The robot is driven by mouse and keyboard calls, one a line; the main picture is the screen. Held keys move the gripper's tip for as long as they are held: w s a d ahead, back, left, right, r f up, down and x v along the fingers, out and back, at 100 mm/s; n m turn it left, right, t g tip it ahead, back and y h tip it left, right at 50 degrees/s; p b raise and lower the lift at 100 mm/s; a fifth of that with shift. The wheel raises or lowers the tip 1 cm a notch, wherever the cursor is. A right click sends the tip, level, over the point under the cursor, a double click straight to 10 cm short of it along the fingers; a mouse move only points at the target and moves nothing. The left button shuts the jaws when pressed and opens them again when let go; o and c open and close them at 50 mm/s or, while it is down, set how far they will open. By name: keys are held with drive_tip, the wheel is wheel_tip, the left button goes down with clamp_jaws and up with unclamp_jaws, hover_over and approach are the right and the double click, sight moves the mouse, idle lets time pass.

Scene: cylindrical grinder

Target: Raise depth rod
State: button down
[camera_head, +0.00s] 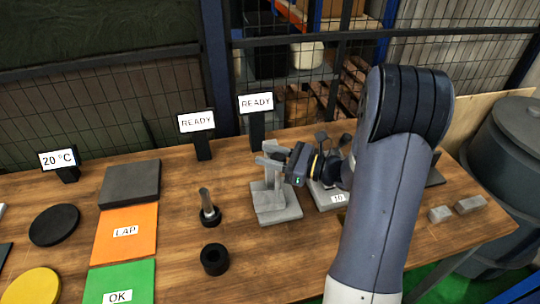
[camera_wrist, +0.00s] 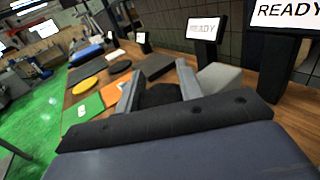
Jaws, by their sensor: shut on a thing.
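A grey stand with a flat block base (camera_head: 277,212) and an upright post is on the wooden table in the head view. My gripper (camera_head: 267,154) reaches in from the right, level with the top of the post. Its two grey fingers point left, one on each side of the top. In the wrist view the gripper (camera_wrist: 158,88) has a dark part (camera_wrist: 160,97) between its fingers. The gripper is shut on what appears to be the depth rod; the rod is mostly hidden, so its height is unclear.
A pin in a black collar (camera_head: 209,212) and a black ring (camera_head: 214,260) stand left of the stand. Two READY signs (camera_head: 196,122) (camera_head: 256,104) stand behind. Orange LAP (camera_head: 125,246) and green OK (camera_head: 135,276) mats lie left. A numbered grey block (camera_head: 335,198) is close right.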

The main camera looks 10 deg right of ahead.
wheel_tip(320, 180, up, 6)
drive_tip(key=p, duration=0.3)
drive_tip(key=shift+w, duration=0.1)
drive_tip(key=c, duration=0.9)
unclamp_jaws()
drive_tip(key=shift+c, duration=0.2)
drive_tip(key=shift+f, duration=0.1)
drive_tip(key=shift+s+d, duration=0.2)
drive_tip(key=shift+d, duration=0.05)
drive_tip(key=b+v, duration=0.1)
drive_tip(key=v, duration=0.9)
drive_tip(key=shift+s, duration=0.1)
